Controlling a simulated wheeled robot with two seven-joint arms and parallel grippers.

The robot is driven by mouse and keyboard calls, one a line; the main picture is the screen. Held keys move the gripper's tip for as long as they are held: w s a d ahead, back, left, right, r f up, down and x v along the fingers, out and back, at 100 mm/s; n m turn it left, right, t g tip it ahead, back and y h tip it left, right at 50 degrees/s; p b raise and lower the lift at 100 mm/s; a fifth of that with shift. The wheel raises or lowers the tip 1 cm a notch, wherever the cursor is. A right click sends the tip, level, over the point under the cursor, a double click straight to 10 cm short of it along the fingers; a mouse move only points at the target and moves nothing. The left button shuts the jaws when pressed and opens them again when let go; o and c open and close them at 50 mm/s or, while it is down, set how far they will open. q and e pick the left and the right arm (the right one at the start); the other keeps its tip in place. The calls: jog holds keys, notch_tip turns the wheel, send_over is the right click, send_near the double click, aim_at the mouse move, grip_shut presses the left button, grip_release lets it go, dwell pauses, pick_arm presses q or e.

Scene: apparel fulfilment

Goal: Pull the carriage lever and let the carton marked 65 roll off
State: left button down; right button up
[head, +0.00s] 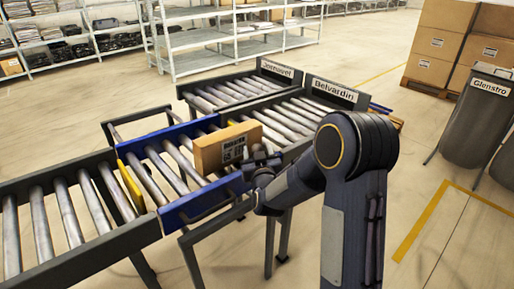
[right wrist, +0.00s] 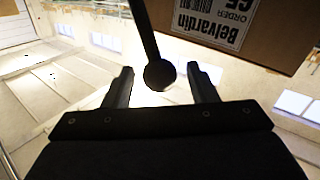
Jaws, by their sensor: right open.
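The carton (head: 219,150) is brown and sits upright on the rollers of the blue carriage (head: 205,203). In the right wrist view the carton (right wrist: 282,32) has a white label reading Belvardin, order 65, upside down in the picture. The lever (right wrist: 146,30) is a dark rod ending in a round knob. My right gripper (right wrist: 159,72) is open, with one finger on each side of the knob and gaps showing. In the head view my right gripper (head: 262,163) is beside the carton's right end, and the lever is hard to make out there. My left gripper is out of view.
A roller lane signed Belvardin (head: 331,90) lies beyond the carton, beside another signed lane (head: 222,93). A yellow bar (head: 131,186) stands between the carriage and the near-left conveyor (head: 60,212). A dark bin signed Glenstro (head: 478,120) stands at right.

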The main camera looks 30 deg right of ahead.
jog(key=shift+w+d, duration=0.25)
jog(key=shift+w, duration=0.4)
grip_shut()
jog(key=shift+d, duration=0.1)
